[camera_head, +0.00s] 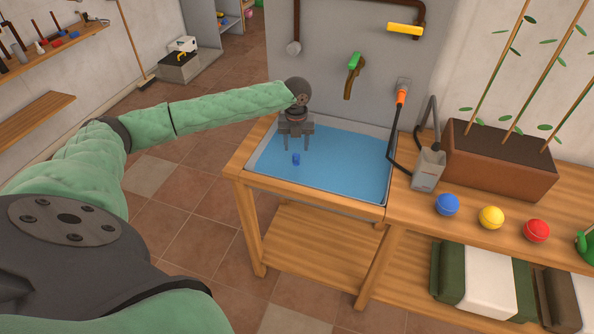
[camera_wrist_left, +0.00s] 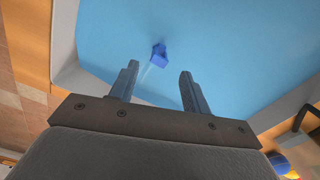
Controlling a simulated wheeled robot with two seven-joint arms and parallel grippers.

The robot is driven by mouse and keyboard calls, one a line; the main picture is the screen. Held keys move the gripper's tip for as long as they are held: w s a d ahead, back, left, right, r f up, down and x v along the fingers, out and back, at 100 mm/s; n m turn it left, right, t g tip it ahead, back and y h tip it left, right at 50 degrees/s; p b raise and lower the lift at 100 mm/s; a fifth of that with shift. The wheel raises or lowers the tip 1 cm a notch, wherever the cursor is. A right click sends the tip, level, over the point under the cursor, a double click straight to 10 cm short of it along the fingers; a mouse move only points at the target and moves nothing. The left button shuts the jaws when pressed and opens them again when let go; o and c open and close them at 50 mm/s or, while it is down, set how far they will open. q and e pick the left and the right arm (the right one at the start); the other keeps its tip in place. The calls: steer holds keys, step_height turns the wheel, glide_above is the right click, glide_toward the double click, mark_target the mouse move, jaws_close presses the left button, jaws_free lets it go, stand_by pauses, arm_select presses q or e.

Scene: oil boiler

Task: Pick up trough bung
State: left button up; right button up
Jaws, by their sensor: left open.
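The trough bung (camera_head: 296,159) is a small dark blue piece in the blue-water trough (camera_head: 345,168). In the left wrist view the bung (camera_wrist_left: 159,54) shows beyond the fingertips, between their lines and nearer the left finger. My left gripper (camera_head: 295,146) points down over the trough, just above the bung as the head view shows it. Its two fingers (camera_wrist_left: 160,76) are apart with nothing between them. I cannot tell the exact height gap. My right gripper is not in view.
A grey can (camera_head: 429,168) and a brown planter (camera_head: 500,165) stand right of the trough. Blue (camera_head: 447,204), yellow (camera_head: 491,217) and red (camera_head: 537,230) balls lie on the wooden bench. An orange-tipped black pipe (camera_head: 400,98) reaches the trough's right rim. The trough's middle and right are clear.

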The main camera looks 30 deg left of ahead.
mark_target(296, 161)
arm_select(q)
steer(key=shift+f, duration=0.4)
step_height(296, 161, down, 2)
steer(key=shift+f+p, duration=0.1)
steer(key=shift+p, duration=0.3)
step_height(296, 161, down, 4)
steer(key=shift+a+f+p, duration=0.1)
steer(key=shift+p, duration=1.1)
steer(key=shift+f, duration=0.6)
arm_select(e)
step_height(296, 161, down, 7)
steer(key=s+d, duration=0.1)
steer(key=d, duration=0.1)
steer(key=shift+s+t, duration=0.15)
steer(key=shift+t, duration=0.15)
arm_select(q)
steer(key=c, duration=0.8)
steer(key=shift+c, duration=0.2)
